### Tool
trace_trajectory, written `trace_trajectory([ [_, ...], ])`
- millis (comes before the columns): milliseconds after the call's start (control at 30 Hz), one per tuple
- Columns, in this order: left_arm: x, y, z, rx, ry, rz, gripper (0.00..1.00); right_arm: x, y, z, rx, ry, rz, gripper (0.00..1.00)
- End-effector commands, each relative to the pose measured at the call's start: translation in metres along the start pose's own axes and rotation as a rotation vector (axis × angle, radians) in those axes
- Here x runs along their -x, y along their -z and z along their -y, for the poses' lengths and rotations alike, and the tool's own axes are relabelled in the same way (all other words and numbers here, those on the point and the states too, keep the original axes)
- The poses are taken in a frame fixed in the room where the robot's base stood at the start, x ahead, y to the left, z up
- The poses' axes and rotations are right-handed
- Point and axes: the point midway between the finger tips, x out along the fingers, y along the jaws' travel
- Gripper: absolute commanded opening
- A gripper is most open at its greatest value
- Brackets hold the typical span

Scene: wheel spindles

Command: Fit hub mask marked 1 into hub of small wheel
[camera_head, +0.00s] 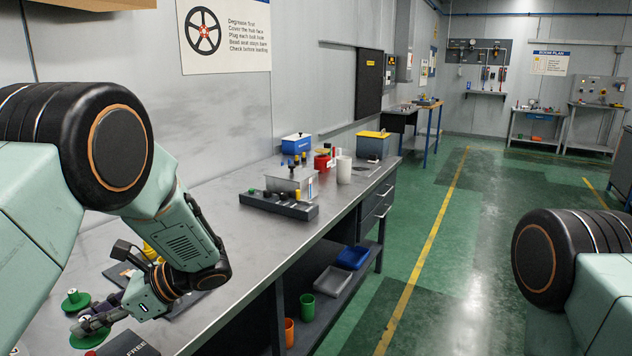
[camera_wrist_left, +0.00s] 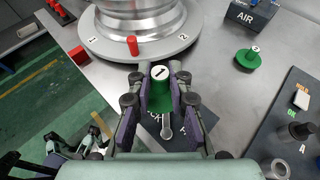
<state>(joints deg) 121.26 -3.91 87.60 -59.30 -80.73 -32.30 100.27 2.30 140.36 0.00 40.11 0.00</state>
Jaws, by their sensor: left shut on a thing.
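My left gripper (camera_wrist_left: 160,95) is shut on a green hub mask (camera_wrist_left: 160,101), whose white top bears a single bar that reads as 1. In the head view the left gripper (camera_head: 90,327) is low at the left, over the bench. A silver wheel-like part (camera_wrist_left: 138,20) stands just beyond the held mask, apart from it. Its round base has labels 1 and 2 and a red plug; I cannot tell its size class. A second green mask (camera_wrist_left: 247,59) marked 2 lies to the right; a green piece (camera_head: 75,300) also shows in the head view.
A dark AIR box (camera_wrist_left: 250,12) stands behind the second mask. A dark tray (camera_wrist_left: 295,115) with small parts lies at the right. Farther along the bench (camera_head: 230,235) are a dark rack (camera_head: 278,206), bins and cups. The bench edge drops to a green floor.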

Motion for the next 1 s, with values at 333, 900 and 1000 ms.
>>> trace_trajectory([
  [333,0.001,0.064,-0.044,0.083,-0.210,0.001,0.00,0.000,0.000,0.000,0.000,0.000,0.000,0.00],
  [900,0.054,0.165,-0.163,0.455,-1.102,0.001,0.00,-0.006,0.000,0.000,0.000,0.000,0.001,0.00],
  [1000,0.070,0.174,-0.170,0.531,-1.286,0.002,0.00,-0.008,0.000,0.000,0.000,0.000,0.000,0.00],
])
